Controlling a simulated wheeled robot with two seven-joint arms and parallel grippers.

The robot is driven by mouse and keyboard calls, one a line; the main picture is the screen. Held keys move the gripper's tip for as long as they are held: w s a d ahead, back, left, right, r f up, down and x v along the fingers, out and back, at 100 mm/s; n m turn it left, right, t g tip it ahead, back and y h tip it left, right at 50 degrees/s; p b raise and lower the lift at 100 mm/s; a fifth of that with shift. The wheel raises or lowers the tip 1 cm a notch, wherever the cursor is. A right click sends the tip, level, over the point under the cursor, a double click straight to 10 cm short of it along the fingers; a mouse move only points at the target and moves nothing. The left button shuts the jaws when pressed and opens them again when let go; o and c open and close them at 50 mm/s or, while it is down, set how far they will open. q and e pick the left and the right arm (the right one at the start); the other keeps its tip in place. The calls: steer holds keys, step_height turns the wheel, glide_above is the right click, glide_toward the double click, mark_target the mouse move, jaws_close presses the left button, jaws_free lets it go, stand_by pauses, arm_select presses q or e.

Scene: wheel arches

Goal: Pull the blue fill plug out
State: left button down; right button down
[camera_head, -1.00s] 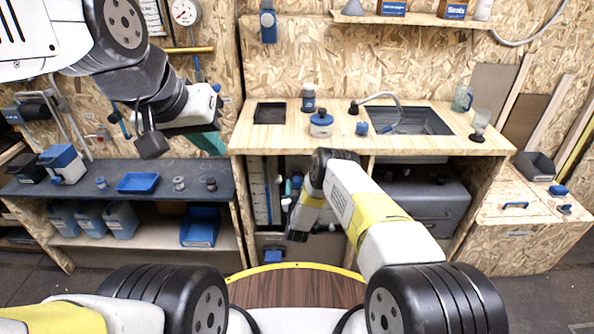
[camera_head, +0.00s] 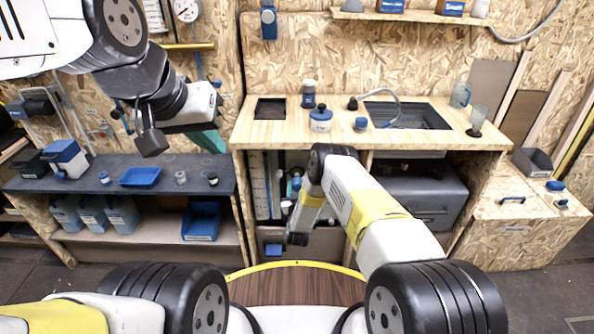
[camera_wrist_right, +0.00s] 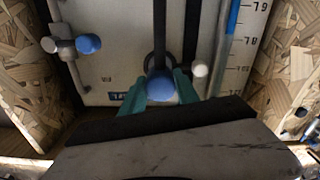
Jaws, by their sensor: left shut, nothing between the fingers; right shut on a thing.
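The blue fill plug (camera_wrist_right: 160,87) is round and sits between the teal fingertips of my right gripper (camera_wrist_right: 160,92) in the right wrist view. The gripper is shut on it. A dark ring and a dark vertical pipe show behind the plug; whether it is still seated cannot be told. In the head view my right arm reaches into the open bay under the bench, and its wrist hides the plug. My left gripper (camera_head: 212,143) is shut and empty, raised above the dark shelf at left.
A pale panel (camera_wrist_right: 112,70) with a blue-capped valve (camera_wrist_right: 88,43), a white knob (camera_wrist_right: 200,71) and a scale (camera_wrist_right: 247,40) surrounds the plug. Wooden walls flank the bay. The bench top (camera_head: 260,135) above carries blue-lidded jars and a sink (camera_head: 408,115).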

steer(key=shift+s, duration=0.1)
steer(key=c, duration=0.9)
jaws_free()
steer(key=s, duration=0.8)
